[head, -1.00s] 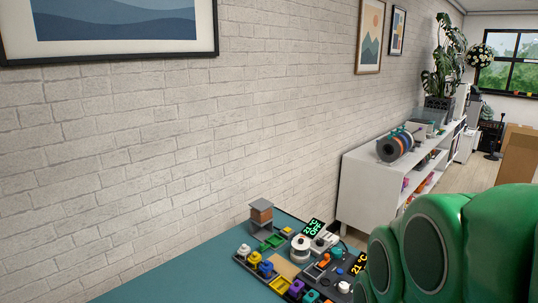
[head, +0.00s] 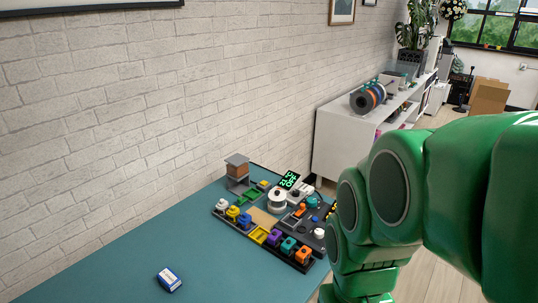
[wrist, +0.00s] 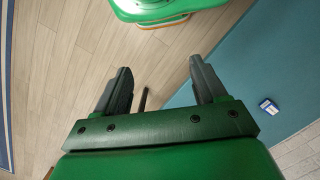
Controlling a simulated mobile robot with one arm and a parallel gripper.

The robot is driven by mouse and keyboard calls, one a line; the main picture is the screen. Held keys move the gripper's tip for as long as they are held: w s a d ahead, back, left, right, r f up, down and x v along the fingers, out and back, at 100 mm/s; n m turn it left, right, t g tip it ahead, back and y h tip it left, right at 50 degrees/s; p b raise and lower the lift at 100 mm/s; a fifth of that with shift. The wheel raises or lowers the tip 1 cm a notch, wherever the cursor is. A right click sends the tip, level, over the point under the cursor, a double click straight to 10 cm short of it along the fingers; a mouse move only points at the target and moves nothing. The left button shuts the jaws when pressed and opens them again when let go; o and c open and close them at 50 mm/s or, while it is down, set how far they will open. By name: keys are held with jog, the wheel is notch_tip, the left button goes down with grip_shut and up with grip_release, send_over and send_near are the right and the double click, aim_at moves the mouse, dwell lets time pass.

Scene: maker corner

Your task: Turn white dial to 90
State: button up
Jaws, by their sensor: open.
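A round white dial-like piece (head: 278,201) stands on the crowded board at the back right of the table in the head view. A dark display (head: 289,180) with green characters is just behind it; it seems to read 21 °C and OFF. A pointer or scale on the white piece is too small to read. My gripper (wrist: 158,66) is open and empty in the wrist view, over the floor beside the table edge. It is well away from the board, which the wrist view does not show.
The teal table (head: 150,240) is mostly clear in front. A small blue-and-white box (head: 169,279) lies near its front. Several coloured blocks on pegs, such as a purple one (head: 273,237), crowd the board beside the white piece. A white shelf (head: 345,140) stands behind, against the brick wall.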

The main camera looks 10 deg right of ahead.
jog(key=shift+t, duration=0.3)
jog(key=w, duration=0.5)
jog(key=w+d, duration=0.1)
jog(key=w, duration=1)
jog(key=shift+w+d+f, duration=0.1)
jog(key=shift+w+d, duration=0.15)
jog(key=shift+d, duration=0.15)
jog(key=shift+c, duration=0.2)
jog(key=t, duration=0.1)
send_over(319, 231)
notch_tip(319, 231, down, 18)
jog(key=shift+s+f, duration=0.15)
jog(key=shift+f, duration=4.05)
